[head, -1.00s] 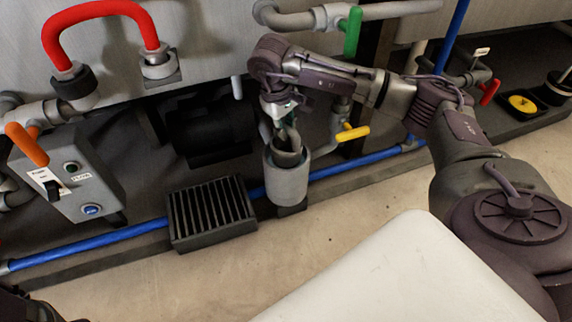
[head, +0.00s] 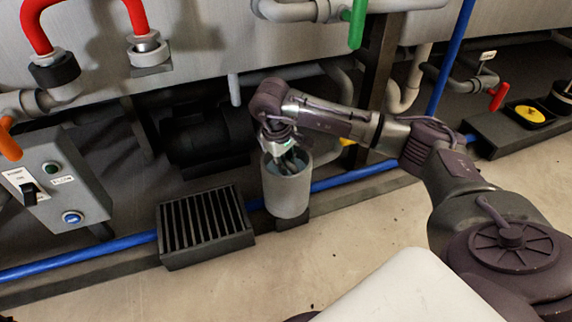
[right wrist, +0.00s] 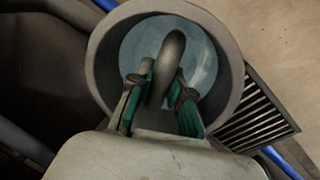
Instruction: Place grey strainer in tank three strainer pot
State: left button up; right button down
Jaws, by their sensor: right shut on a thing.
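The grey cylindrical strainer pot (head: 286,192) stands below the large tank, against the blue pipe. In the right wrist view, its wide rim (right wrist: 232,65) circles my right gripper. My right gripper (head: 287,165) reaches down into the pot's mouth from above. Its green-padded fingers (right wrist: 158,98) are shut on the curved grey handle (right wrist: 172,58) of the strainer. The handle stands inside the rim, over a blue-grey round surface. The strainer's body is hidden, and I cannot tell whether it rests on the bottom. My left gripper is out of view.
A black slatted grate (head: 205,226) sits just left of the pot. A control box (head: 58,185) with switch and buttons is further left. A blue pipe (head: 350,180) runs behind the pot. A yellow-disc tray (head: 530,114) is at far right. The floor in front is clear.

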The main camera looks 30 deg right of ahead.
jog(key=shift+f, duration=0.1)
jog(key=c, duration=1.1)
grip_release()
notch_tip(320, 180, up, 12)
jog(key=a+p, duration=0.2)
jog(key=p, duration=0.7)
jog(key=shift+s+a, duration=0.2)
